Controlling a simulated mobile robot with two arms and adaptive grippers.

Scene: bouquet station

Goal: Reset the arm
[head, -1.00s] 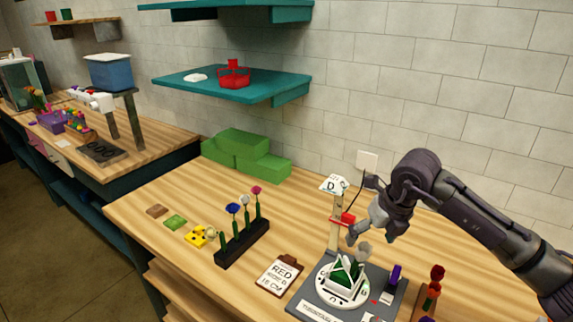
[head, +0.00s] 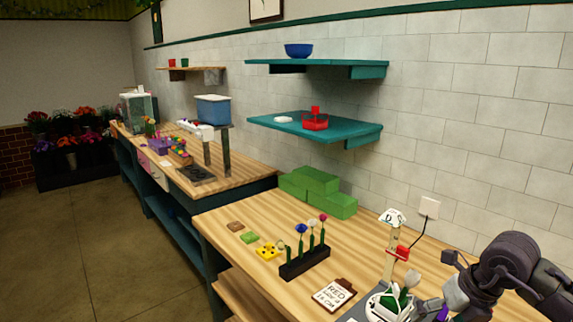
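My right arm comes in from the lower right, and its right gripper (head: 432,306) is at the bottom edge, beside the turntable stand. Its fingers are small and partly cut off, so I cannot tell if it is open or shut. The white turntable (head: 374,309) holds a white and green folded piece. Behind it stands a post with a red clamp (head: 402,253) and a lamp-like white head marked D (head: 393,217). My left gripper is not in view.
A clipboard card (head: 334,294) lies left of the turntable. A black rack (head: 304,264) holds several flowers. Green blocks (head: 318,192) stand against the wall. The worktop left of the rack has small coloured pads.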

